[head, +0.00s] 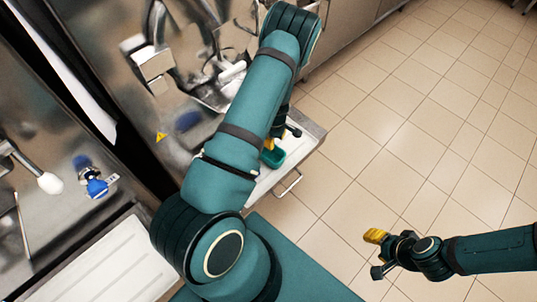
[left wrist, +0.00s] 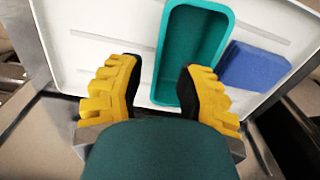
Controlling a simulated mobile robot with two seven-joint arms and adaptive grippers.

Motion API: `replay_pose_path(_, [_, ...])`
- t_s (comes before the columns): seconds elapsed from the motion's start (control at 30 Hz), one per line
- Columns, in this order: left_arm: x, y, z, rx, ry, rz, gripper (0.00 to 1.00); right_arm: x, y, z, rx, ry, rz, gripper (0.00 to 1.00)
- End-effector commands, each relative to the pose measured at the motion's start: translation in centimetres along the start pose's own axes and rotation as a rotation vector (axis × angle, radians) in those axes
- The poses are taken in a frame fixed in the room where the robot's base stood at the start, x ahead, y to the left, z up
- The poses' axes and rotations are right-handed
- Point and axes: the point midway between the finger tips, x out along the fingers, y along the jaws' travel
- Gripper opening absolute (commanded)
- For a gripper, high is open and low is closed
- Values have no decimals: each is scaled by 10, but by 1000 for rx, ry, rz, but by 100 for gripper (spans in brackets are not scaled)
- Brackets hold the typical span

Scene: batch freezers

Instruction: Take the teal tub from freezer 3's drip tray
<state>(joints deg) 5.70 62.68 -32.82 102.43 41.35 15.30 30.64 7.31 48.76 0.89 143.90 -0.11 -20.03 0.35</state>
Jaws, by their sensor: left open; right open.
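The teal tub (left wrist: 207,45) is an open, long box on the white drip tray (left wrist: 90,55). In the head view only part of the tub (head: 274,157) shows beside my left arm. My left gripper (left wrist: 160,70) is open and empty, with yellow fingers pointing at the tray. In the left wrist view the tub's left wall lies between the fingers, and the right finger overlaps the tub's near end. I cannot tell how far above the rim they are. My right gripper (head: 376,253) is open and empty over the floor, far from the tub.
A blue block (left wrist: 253,66) lies on the tray right beside the tub. A metal handle (head: 290,184) sticks out at the tray's front. Steel freezer fronts (head: 100,40) stand at the left and back. The tiled floor (head: 400,130) at the right is clear.

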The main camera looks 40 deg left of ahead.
Motion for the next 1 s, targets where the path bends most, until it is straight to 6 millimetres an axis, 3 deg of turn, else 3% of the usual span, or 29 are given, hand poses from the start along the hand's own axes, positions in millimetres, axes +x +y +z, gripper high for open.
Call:
replay_pose_path(0.33, [24,-1,-2,-1,1,-1,36,5,2,2,-1,-3,0,47])
replay_pose_path(0.63, [64,-1,-7,1,0,-1,36,15,6,0,-2,1,0,47])
replay_pose_path(0.9, [65,0,-7,2,0,1,35,15,5,0,-2,2,0,47])
replay_pose_path(1.0, [65,0,-7,2,1,1,0,15,5,0,-2,2,0,47])
